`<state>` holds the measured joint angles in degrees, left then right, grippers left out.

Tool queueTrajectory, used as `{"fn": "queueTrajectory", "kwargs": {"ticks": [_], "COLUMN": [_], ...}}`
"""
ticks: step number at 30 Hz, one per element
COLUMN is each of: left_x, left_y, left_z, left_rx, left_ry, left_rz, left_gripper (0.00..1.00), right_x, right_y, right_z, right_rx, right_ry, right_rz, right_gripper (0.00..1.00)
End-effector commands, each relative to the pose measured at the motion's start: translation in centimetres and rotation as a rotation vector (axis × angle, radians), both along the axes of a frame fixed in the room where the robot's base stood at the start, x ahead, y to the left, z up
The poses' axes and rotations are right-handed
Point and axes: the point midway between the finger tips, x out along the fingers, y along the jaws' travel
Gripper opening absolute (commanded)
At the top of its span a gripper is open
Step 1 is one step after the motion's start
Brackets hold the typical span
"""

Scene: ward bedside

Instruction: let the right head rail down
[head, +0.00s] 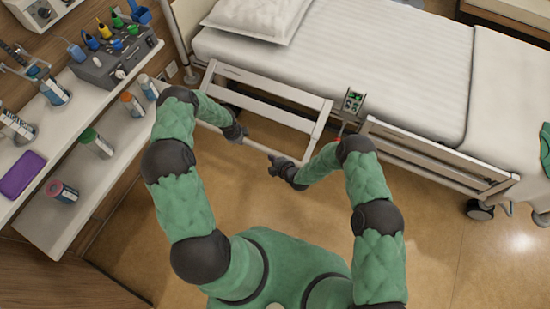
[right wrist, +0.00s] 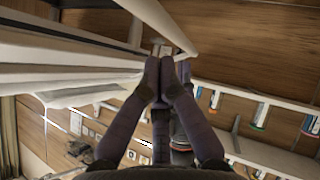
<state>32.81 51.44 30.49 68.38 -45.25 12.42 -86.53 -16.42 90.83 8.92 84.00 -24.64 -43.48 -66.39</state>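The right head rail (head: 275,113) is a white slatted frame along the near side of the bed's head end. It stands raised, its top bar near mattress level. My left gripper (head: 241,133) is at the rail's lowest bar, left of its middle; its fingers are too small to read. My right gripper (head: 279,163) is at the same bar, farther right. In the right wrist view, the right gripper's dark fingers (right wrist: 165,62) come together at the white rail bars (right wrist: 150,18) and appear closed on one; the exact contact is partly hidden.
The bed (head: 380,55) has a pillow (head: 255,18). A control panel (head: 353,101) stands right of the head rail, and a foot rail (head: 430,150) beyond it. Shelves (head: 50,220) with bottles and a purple box (head: 22,174) are on the left. Bare floor lies beneath the rail.

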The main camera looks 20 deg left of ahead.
Motion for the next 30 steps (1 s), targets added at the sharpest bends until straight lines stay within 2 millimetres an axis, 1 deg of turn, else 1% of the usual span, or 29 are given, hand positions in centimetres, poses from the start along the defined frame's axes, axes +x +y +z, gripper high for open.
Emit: {"fn": "queueTrajectory", "kwargs": {"ticks": [1,3,9,23,30], "left_x": [0.0,0.0,0.0,0.0,0.0], "left_y": [0.0,0.0,0.0,0.0,0.0], "left_z": [0.0,0.0,0.0,0.0,0.0], "left_rx": [0.0,0.0,0.0,0.0,0.0], "left_ry": [0.0,0.0,0.0,0.0,0.0], "left_rz": [0.0,0.0,0.0,0.0,0.0], "left_gripper": [0.0,0.0,0.0,0.0,0.0], "right_x": [0.4,0.9,1.8,2.0,2.4], "right_y": [-0.3,-0.3,-0.4,-0.4,-0.4], "right_z": [-0.7,-1.3,-2.5,-2.8,-4.1], "right_rx": [-0.001,-0.002,-0.001,-0.001,-0.003], "right_ry": [0.003,0.002,0.003,0.001,-0.037], "right_rz": [-0.004,-0.004,-0.004,-0.002,-0.003], "right_gripper": [0.0,0.0,0.0,0.0,0.0]}}
